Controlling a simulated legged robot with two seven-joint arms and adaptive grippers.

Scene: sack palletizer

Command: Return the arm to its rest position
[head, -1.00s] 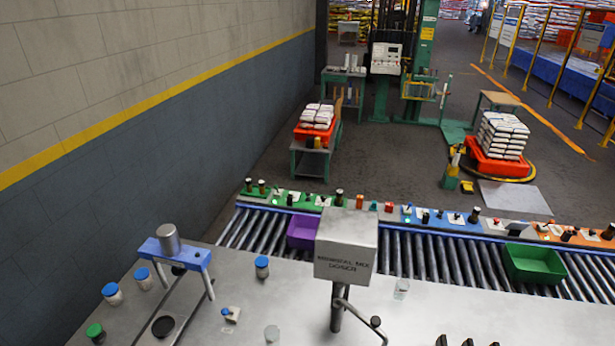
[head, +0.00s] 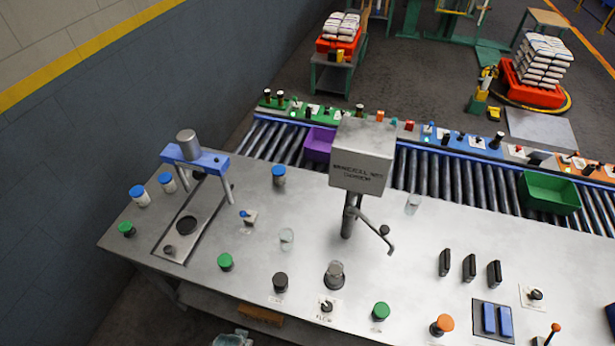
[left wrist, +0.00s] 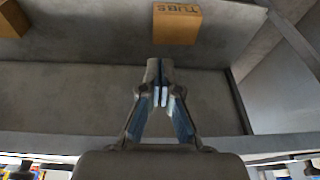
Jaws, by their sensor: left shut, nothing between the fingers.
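My left gripper (left wrist: 160,75) shows in the left wrist view with its two fingers together and nothing between them. It points along a grey surface under or beside the bench, apart from a cardboard box (left wrist: 177,23) printed "TUBS". A second box (left wrist: 13,18) is at the upper left corner of that view. In the head view, a pale piece shows at the bottom edge, in front of the bench; I cannot tell if it is part of my arm. My right gripper is in neither view.
The metal bench (head: 240,240) carries a blue-topped press (head: 195,158), a dosing box on a post (head: 362,155), several capped jars and black holders. Behind it runs a roller conveyor (head: 430,172) with a purple bin (head: 318,143) and a green bin (head: 549,192).

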